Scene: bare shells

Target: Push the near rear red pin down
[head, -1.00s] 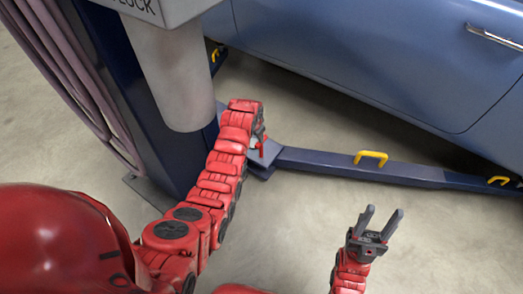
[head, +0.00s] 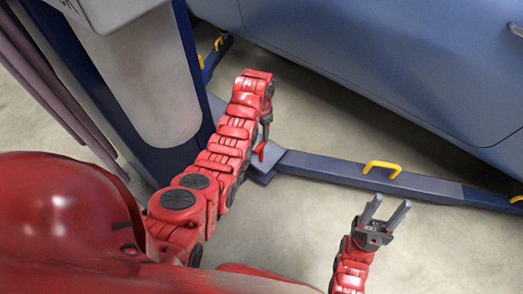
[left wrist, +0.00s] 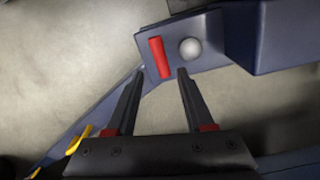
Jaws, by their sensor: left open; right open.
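The red pin (head: 261,150) stands at the inner end of the blue lift arm, beside the column. In the left wrist view, the red pin (left wrist: 159,57) lies just ahead of and between the fingertips, next to a silver round knob (left wrist: 190,48). My left gripper (head: 265,128) points down over the pin, partly hidden by its own wrist in the head view. In the left wrist view, my left gripper (left wrist: 160,72) is open and empty. I cannot tell whether it touches the pin. My right gripper (head: 386,210) is open and empty over the floor at right.
The blue lift arm (head: 325,172) runs right from the column, with a yellow handle (head: 382,167) on it. A blue car (head: 390,60) overhangs behind. The floor in front is clear.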

